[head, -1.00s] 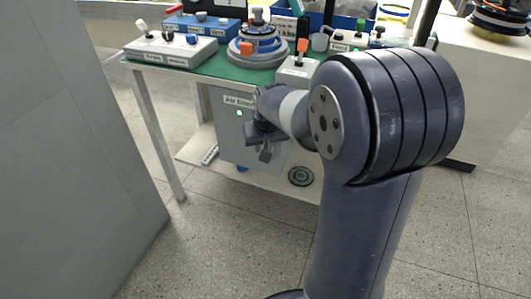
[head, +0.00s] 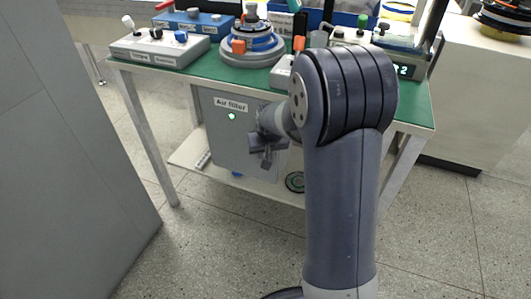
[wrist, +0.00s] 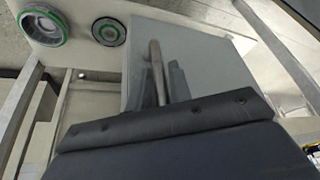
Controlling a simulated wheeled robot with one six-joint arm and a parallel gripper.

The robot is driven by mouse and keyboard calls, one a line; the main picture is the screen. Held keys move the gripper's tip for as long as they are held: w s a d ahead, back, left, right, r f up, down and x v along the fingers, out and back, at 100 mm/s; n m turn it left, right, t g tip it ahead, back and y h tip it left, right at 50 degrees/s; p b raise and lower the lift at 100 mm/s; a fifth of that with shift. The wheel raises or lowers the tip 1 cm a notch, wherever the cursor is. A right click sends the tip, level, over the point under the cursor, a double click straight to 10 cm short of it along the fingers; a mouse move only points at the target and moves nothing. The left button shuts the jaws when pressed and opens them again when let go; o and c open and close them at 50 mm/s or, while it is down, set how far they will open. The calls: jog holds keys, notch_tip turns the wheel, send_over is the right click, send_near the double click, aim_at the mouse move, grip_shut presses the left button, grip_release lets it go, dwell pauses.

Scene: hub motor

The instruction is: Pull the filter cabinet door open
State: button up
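The filter cabinet (head: 222,140) is a grey box labelled "Air filter" under the green-topped table, with a lit green light on its front. Its door looks closed. My gripper (head: 268,152) is in front of the right part of the door in the head view and covers the handle there. In the wrist view, the metal bar handle (wrist: 156,60) runs between the two fingers of my gripper (wrist: 162,84). The fingers stand apart, one on each side of the bar. I cannot see firm contact on both sides.
The table (head: 150,76) carries control boxes, a round motor part (head: 252,45) and bins. Its legs (head: 150,140) flank the cabinet. A green-ringed disc (head: 295,182) lies on the lower shelf. A grey panel (head: 60,150) stands at the left. Floor in front is clear.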

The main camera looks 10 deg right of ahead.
jog(key=shift+c, duration=0.3)
grip_shut()
